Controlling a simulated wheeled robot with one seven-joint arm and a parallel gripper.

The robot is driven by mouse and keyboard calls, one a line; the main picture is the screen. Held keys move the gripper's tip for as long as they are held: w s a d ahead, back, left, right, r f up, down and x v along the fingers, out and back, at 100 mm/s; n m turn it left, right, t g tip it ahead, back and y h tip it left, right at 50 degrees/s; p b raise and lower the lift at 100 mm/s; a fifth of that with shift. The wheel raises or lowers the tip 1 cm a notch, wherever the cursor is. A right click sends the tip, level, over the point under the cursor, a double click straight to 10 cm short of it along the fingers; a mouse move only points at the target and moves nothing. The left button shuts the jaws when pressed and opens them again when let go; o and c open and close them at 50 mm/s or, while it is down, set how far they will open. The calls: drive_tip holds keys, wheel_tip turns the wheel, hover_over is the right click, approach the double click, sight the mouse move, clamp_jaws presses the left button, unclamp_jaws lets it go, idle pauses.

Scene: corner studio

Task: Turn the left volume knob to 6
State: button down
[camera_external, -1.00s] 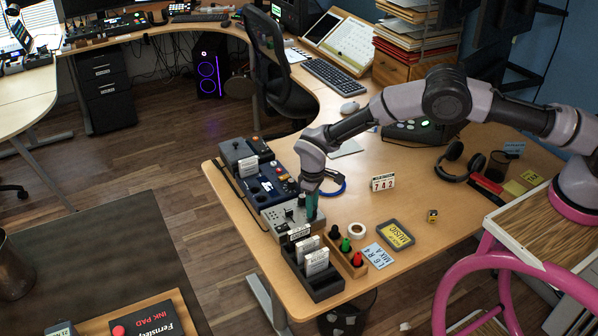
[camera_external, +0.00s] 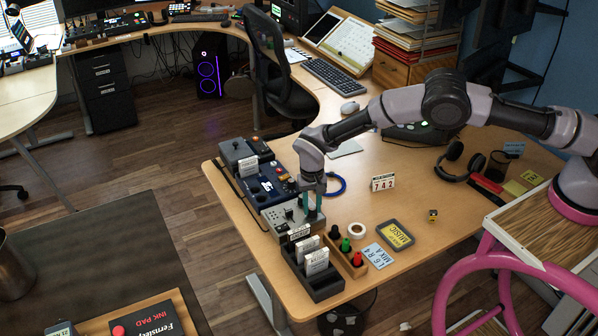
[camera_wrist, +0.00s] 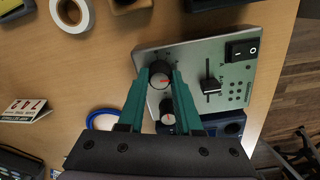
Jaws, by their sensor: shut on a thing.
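A silver-grey control panel (camera_wrist: 215,55) lies on the desk and also shows in the external view (camera_external: 270,216). In the wrist view, a black knob with a grey top and a red pointer (camera_wrist: 160,76) sits between the fingertips of my gripper (camera_wrist: 160,80). My teal fingers are shut on its two sides. The pointer points roughly right; the scale numbers are too small to read. A second knob with a red mark (camera_wrist: 168,110) lies between the fingers, closer to my palm.
The panel also carries a slider (camera_wrist: 210,86) and a black rocker switch (camera_wrist: 241,50). A dark blue device (camera_external: 265,187) adjoins the panel. A black card holder (camera_external: 312,270) and a wooden stamp tray (camera_external: 345,258) stand in front. A tape roll (camera_external: 357,230) and blue cable (camera_external: 337,184) lie nearby.

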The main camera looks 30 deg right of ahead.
sight(311, 208)
drive_tip(key=shift+m, duration=1.2)
drive_tip(key=c, duration=0.6)
unclamp_jaws()
drive_tip(key=shift+r, duration=0.1)
wheel_tip(311, 208, up, 11)
drive_tip(key=shift+w+a+f, duration=0.1)
drive_tip(key=shift+f, duration=0.1)
